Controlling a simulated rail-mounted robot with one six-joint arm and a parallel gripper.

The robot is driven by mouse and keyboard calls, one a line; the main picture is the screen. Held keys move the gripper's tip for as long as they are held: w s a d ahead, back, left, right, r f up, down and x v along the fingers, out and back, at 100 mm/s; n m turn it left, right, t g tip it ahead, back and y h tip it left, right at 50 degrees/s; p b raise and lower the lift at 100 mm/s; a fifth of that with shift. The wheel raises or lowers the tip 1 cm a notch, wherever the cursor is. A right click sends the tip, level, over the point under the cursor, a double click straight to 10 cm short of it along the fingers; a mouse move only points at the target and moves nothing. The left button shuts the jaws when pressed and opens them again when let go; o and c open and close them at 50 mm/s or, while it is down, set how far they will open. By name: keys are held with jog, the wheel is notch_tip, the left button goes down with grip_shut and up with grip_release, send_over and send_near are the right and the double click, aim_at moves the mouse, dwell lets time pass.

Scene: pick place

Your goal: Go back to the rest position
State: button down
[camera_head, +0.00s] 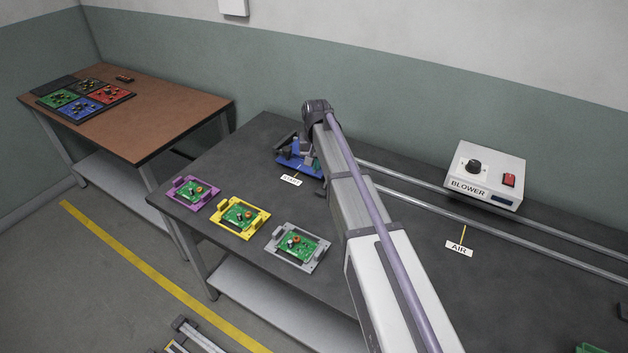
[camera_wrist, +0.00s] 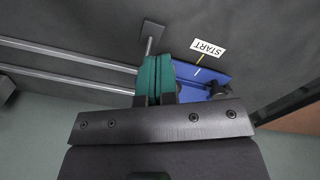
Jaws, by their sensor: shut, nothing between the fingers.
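My gripper (camera_wrist: 158,80) shows in the wrist view with its teal fingers together and nothing between them. It is over the dark table near a blue fixture (camera_wrist: 205,80) and a white START label (camera_wrist: 208,48). In the head view my arm reaches away across the table, and its end is by the blue fixture (camera_head: 300,165); the fingers are hidden there. The START label (camera_head: 291,180) lies just in front of the fixture.
Purple (camera_head: 178,203), yellow (camera_head: 222,228) and grey (camera_head: 277,255) trays hold green boards along the table (camera_head: 262,135) edge. A blower box (camera_head: 487,160) stands behind an AIR label (camera_head: 459,249). Rails (camera_head: 440,205) run along the back. A brown table (camera_head: 160,118) is at left.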

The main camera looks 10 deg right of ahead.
jog(key=s+a+n, duration=0.2)
jog(key=s, duration=2.6)
jog(key=shift+s+a+n, duration=0.2)
jog(key=shift+a+n, duration=0.15)
jog(key=shift+n, duration=0.05)
